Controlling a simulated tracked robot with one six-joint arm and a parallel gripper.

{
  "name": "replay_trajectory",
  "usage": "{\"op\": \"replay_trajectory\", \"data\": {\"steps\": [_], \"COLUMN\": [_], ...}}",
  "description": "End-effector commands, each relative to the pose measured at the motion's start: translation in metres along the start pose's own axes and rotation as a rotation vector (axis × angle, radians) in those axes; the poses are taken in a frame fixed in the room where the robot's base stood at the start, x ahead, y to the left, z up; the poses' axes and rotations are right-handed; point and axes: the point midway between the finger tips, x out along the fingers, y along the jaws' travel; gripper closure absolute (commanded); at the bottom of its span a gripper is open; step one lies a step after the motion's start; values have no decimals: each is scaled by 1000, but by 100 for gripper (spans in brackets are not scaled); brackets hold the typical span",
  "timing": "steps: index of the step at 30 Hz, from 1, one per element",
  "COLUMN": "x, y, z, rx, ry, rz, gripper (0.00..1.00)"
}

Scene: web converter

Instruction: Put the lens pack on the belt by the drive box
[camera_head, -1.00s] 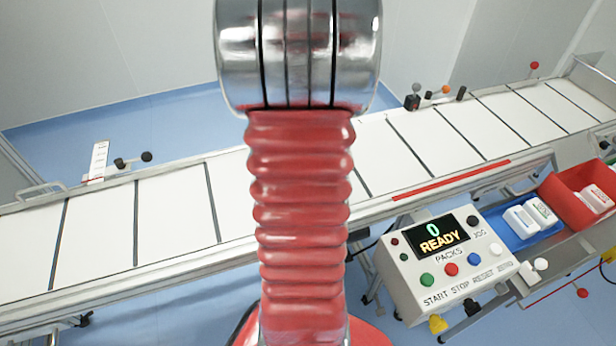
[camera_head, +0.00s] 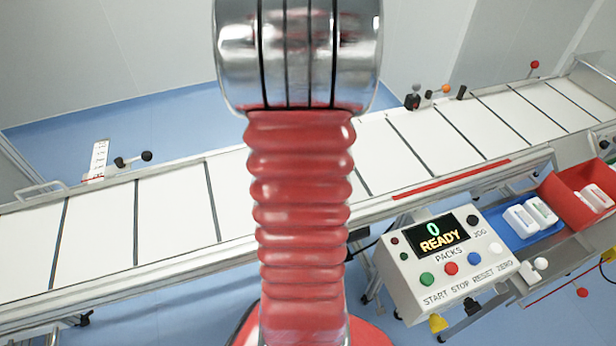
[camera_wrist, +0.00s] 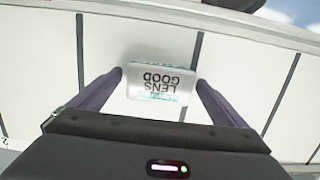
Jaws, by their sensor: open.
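In the wrist view a white lens pack (camera_wrist: 150,91) marked LENS GOOD, its text upside down, is over the white belt (camera_wrist: 55,70), near a dark cross line. It appears to lie on the belt. My gripper (camera_wrist: 159,78) is open, one dark finger on each side of the pack, with narrow gaps showing. In the head view the belt (camera_head: 100,225) runs from left to upper right; my arm covers its middle, and this pack and my gripper are hidden there. I cannot make out the drive box for sure.
A control box (camera_head: 410,267) reading 0 READY stands before the belt at right. Beside it are a blue tray (camera_head: 521,243) and a red bin (camera_head: 567,212) holding more white packs. Knobbed fittings (camera_head: 412,102) line the belt's far edge. Visible belt stretches are clear.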

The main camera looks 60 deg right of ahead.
Motion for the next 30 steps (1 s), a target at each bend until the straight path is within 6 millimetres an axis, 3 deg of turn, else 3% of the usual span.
{"op": "replay_trajectory", "data": {"steps": [21, 30], "x": [-107, -118], "y": [0, -1], "z": [-1, 0], "rx": [-1, -1], "ry": [2, 0], "rz": [0, 0], "gripper": [4, 4]}}
